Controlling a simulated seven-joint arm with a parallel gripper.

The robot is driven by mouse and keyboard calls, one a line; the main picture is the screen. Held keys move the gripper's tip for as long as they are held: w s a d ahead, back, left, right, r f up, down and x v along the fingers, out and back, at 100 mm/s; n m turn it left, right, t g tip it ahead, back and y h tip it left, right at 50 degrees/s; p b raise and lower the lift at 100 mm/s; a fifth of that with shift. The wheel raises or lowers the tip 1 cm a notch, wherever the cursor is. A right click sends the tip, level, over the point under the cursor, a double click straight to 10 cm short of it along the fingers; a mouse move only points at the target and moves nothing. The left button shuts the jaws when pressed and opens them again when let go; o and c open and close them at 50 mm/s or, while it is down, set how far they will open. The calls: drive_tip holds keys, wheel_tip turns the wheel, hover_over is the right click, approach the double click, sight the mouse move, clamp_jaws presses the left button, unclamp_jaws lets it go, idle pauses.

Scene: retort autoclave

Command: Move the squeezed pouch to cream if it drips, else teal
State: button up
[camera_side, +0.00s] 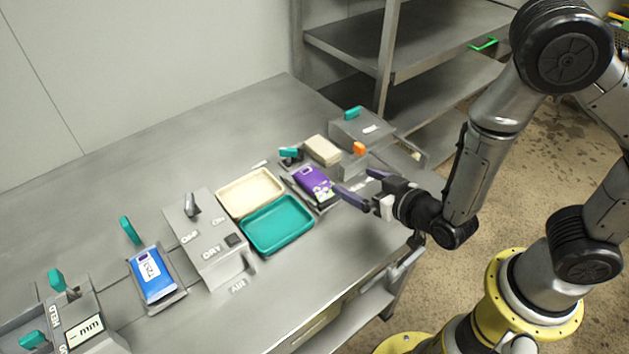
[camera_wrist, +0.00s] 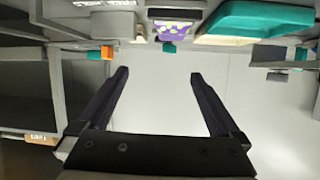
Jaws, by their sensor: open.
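A purple pouch (camera_side: 314,183) with a white and yellow print lies on a small grey stand on the bench; its edge also shows at the top of the wrist view (camera_wrist: 174,30). I cannot tell whether it drips. The cream tray (camera_side: 250,190) and the teal tray (camera_side: 279,226) sit side by side, left of the pouch, and look empty. The teal tray also shows in the wrist view (camera_wrist: 262,18). A blue pouch (camera_side: 152,274) with a white label lies in another holder further left. My gripper (camera_side: 358,187) is open and empty, just right of the purple pouch.
A gauge box reading mm (camera_side: 88,332) with teal handles is at the front left. A cream block (camera_side: 323,150), an orange knob (camera_side: 359,148) and a grey box (camera_side: 362,128) stand behind the purple pouch.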

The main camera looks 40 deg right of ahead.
drive_tip(key=s+f, duration=0.1)
drive_tip(key=a+f+n, duration=0.1)
drive_tip(key=shift+s+f+g+y, duration=0.3)
drive_tip(key=shift+s+g, duration=0.05)
drive_tip(key=shift+g, duration=0.05)
drive_tip(key=shift+a+f, duration=0.15)
drive_tip(key=shift+a, duration=0.15)
approach(319, 182)
drive_tip(key=x, duration=0.5)
drive_tip(key=shift+s+f, duration=0.25)
drive_tip(key=shift+f, duration=0.15)
drive_tip(key=shift+r+x, duration=0.15)
drive_tip(key=shift+x, duration=1.2)
drive_tip(key=shift+r+x, duration=0.15)
drive_tip(key=shift+x, duration=1.15)
drive_tip(key=shift+w, duration=0.15)
drive_tip(key=c, duration=1.5)
drive_tip(key=shift+r, duration=0.15)
